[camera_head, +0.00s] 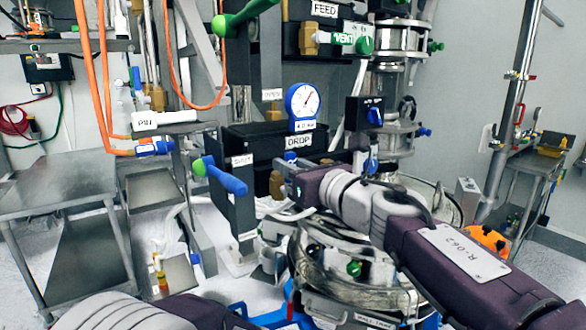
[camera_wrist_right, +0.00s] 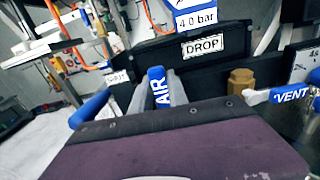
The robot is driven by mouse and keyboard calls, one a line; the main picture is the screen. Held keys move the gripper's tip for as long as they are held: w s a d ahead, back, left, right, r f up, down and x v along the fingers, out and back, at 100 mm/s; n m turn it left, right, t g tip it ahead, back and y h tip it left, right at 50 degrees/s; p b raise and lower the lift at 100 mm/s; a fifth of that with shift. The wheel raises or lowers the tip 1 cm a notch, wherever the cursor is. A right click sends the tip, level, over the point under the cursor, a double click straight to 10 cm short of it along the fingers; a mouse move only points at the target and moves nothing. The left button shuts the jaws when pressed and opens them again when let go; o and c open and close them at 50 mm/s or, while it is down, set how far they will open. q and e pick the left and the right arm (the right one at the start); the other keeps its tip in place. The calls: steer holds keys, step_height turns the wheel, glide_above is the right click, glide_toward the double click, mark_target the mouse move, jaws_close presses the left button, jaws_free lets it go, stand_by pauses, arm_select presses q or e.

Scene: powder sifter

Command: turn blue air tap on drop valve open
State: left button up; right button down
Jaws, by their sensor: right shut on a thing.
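The blue air tap handle (camera_wrist_right: 156,82) carries a white "AIR" label and stands nearly upright in the right wrist view. It sits below the black block labelled "DROP" (camera_wrist_right: 203,46). My right gripper (camera_wrist_right: 163,96) is shut on the handle, with a grey finger on either side of it. In the head view the right gripper (camera_head: 287,178) reaches in from the right to the front of the drop valve (camera_head: 262,138). Only a small blue bit of the tap (camera_head: 290,157) shows there, and the fingers hide the rest. My left gripper is out of view.
A blue-handled lever (camera_head: 226,177) sticks out left of the drop valve. A pressure gauge (camera_head: 303,100) is above it. A steel vessel (camera_head: 335,250) stands below my right arm.

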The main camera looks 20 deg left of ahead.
steer(key=shift+a+f, duration=0.1)
steer(key=shift+f, duration=0.05)
stand_by(0.4)
steer(key=c, duration=1.3)
jaws_free()
steer(key=shift+s, duration=0.1)
steer(key=b+v, duration=0.1)
steer(key=v, duration=0.8)
steer(key=shift+b, duration=0.3)
